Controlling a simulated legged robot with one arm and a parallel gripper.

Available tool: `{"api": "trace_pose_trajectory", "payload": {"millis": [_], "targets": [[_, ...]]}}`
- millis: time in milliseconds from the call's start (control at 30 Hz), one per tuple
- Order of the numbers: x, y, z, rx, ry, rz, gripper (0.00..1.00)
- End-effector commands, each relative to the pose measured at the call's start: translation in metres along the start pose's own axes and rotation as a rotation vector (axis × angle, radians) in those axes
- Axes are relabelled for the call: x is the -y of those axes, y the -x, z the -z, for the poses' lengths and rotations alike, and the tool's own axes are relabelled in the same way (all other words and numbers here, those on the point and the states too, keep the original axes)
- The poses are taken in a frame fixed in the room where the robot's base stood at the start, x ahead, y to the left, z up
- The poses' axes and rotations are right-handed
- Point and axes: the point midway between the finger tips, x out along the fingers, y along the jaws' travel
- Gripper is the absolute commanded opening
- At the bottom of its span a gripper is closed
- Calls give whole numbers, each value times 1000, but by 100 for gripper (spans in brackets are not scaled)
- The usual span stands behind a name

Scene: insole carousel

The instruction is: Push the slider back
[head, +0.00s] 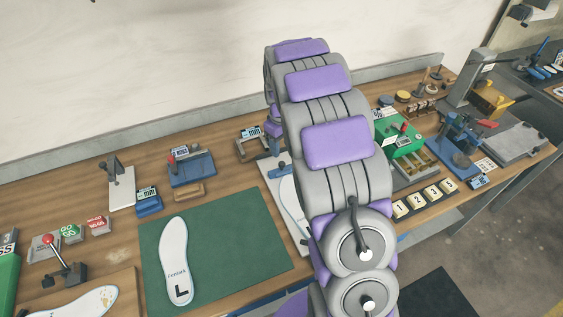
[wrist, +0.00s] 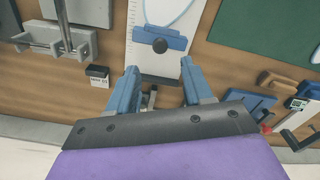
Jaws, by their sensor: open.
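The slider (wrist: 160,38) is a blue crossbar with a dark round knob, lying across a white measuring board (wrist: 137,58) in the wrist view. A white shape with a blue outline (wrist: 176,10) lies on the board beyond the slider. My gripper (wrist: 159,82) is open, its two blue fingers spread and pointing toward the slider. The knob lies roughly in line with the gap between the fingers, which looks empty at the tips. Contact with the slider is not visible. In the head view the board (head: 274,172) is partly hidden behind my arm.
A green mat (head: 228,245) with a white insole (head: 175,262) lies left of the board. A blue fixture (head: 192,168) and a metal-and-wood device (head: 249,146) stand near the back. Numbered blocks (head: 424,202) and a green box (head: 402,141) are to the right.

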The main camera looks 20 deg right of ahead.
Motion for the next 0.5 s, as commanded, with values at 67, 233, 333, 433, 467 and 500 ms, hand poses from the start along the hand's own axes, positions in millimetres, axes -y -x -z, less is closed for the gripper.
{"api": "trace_pose_trajectory", "payload": {"millis": [67,233,333,433,467,500], "targets": [[1,-19,-1,6,0,3,50],[0,-48,-2,4,1,1,50],[1,-61,-2,4,0,3,50],[1,-69,-2,3,0,3,50],[1,-71,-2,3,0,2,50],[1,-72,-2,2,0,2,50]]}}
